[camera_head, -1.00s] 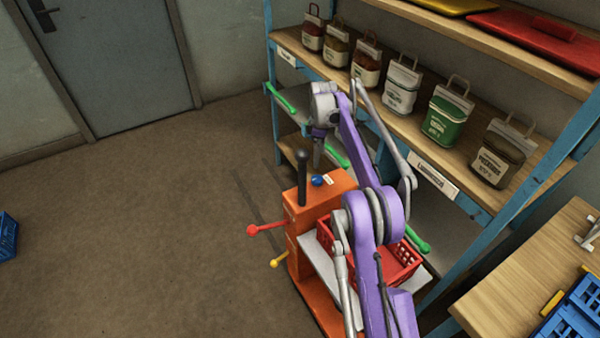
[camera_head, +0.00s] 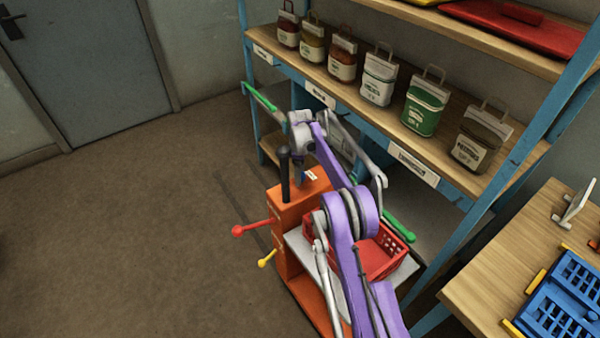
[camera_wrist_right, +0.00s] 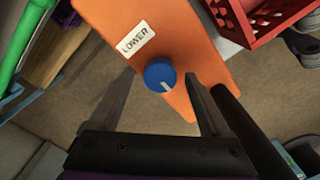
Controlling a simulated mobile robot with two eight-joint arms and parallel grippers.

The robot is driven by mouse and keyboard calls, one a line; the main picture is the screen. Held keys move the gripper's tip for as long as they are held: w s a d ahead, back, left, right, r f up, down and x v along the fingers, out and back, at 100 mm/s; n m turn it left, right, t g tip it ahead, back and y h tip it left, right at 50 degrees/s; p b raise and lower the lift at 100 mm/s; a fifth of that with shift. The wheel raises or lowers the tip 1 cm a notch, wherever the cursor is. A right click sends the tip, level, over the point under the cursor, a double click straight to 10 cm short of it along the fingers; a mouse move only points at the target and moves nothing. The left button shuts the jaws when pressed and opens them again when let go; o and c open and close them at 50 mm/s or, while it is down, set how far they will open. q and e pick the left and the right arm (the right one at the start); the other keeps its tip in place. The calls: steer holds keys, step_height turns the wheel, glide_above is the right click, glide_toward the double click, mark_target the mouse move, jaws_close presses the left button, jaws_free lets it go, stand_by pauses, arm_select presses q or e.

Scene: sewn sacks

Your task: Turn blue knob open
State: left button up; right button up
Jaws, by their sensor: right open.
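The blue knob (camera_wrist_right: 160,76) sits on the orange top of the machine (camera_wrist_right: 165,30) in the right wrist view. My right gripper (camera_wrist_right: 160,90) is open, with one finger on each side of the knob in this view. I cannot tell whether the fingers touch it. In the head view my right gripper (camera_head: 299,174) is over the orange machine (camera_head: 292,205) and largely hides the knob. My left gripper is not in view.
A black post (camera_head: 285,175) rises beside my right gripper. Red (camera_head: 252,228) and yellow (camera_head: 267,257) levers stick out to the left. A red crate (camera_head: 385,254) sits on the machine's tray. A blue-framed shelf (camera_head: 450,192) with several sacks stands close behind. Floor at left is clear.

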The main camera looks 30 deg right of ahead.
jaws_close()
stand_by(0.4)
